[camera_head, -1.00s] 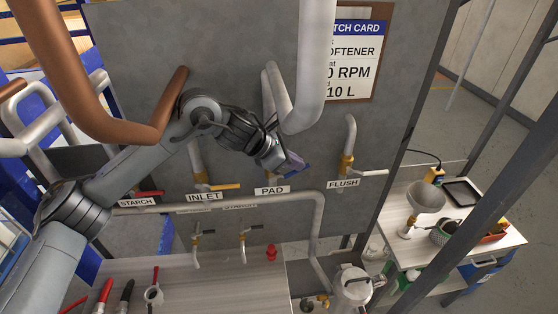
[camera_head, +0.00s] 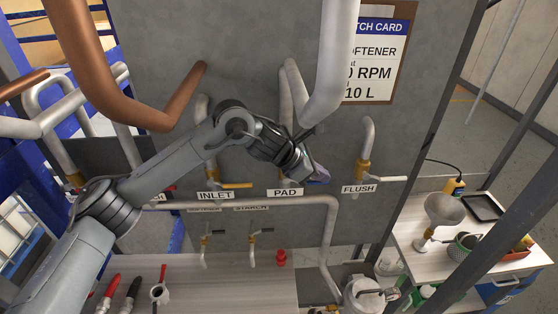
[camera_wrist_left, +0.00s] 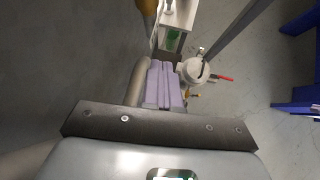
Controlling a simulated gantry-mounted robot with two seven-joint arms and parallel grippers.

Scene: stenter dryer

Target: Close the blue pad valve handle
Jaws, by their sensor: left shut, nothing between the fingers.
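The PAD label (camera_head: 285,193) is on the grey panel in the head view, below a grey pipe. My left gripper (camera_head: 319,174) is just above and to the right of this label. Its lavender fingers also show in the left wrist view (camera_wrist_left: 165,84), shut together with nothing between them. A dark blue strip shows by the fingertips in the head view. I cannot tell whether it is the blue pad handle or part of the fingers. The pad valve body is mostly hidden behind my gripper. My right gripper is not in view.
The INLET valve's yellow handle (camera_head: 237,186) points right, left of the PAD label. The FLUSH valve's white handle (camera_head: 393,179) points right. A horizontal grey pipe (camera_head: 260,201) runs below the labels. A white pot (camera_head: 362,294) stands low, below my gripper.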

